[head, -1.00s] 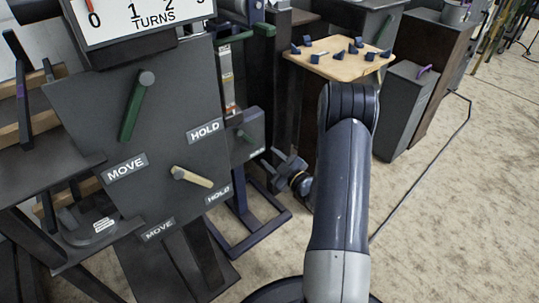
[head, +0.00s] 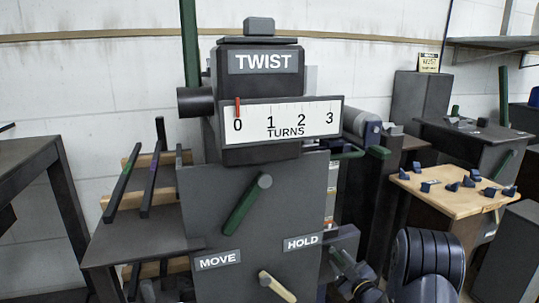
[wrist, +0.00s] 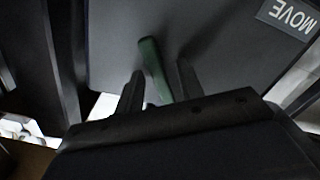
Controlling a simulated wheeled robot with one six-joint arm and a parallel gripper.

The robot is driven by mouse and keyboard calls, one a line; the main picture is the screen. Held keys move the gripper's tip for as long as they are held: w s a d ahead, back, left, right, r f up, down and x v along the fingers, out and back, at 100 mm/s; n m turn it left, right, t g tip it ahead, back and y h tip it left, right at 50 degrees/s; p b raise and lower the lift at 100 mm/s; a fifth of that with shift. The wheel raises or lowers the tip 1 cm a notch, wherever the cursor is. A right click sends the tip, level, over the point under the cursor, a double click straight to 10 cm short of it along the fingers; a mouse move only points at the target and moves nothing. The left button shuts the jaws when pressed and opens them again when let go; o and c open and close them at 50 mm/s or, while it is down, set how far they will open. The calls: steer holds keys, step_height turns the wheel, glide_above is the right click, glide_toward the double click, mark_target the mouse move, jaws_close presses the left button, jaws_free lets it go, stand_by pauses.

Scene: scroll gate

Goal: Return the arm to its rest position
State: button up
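My gripper (wrist: 160,66) is open in the wrist view, its two dark fingers spread apart. A green lever (wrist: 150,55) on a dark panel (wrist: 110,25) shows in the gap between them, with clear space on both sides. I cannot tell how far beyond the fingertips it is. A MOVE label (wrist: 287,14) appears upside down on that panel. In the head view my arm (head: 430,265) is bent at the lower right, and my gripper (head: 350,272) is partly seen, low beside the main panel's right edge.
A wooden table (head: 450,200) with several small blue blocks stands at right. Dark bars (head: 120,190) stick out at left.

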stand_by(0.4)
steer(key=shift+s+d+r, duration=0.1)
steer(key=shift+s+d, duration=0.15)
steer(key=shift+s, duration=0.1)
steer(key=p+v, duration=0.3)
steer(key=v, duration=0.7)
steer(key=b+x, duration=0.3)
steer(key=x, duration=0.8)
steer(key=shift+a, duration=0.1)
steer(key=shift+s+a+f, duration=0.1)
steer(key=shift+s+f, duration=0.05)
steer(key=shift+f, duration=0.05)
steer(key=shift+s+a+f+m, duration=0.15)
steer(key=shift+a+m, duration=0.15)
steer(key=shift+m, duration=0.5)
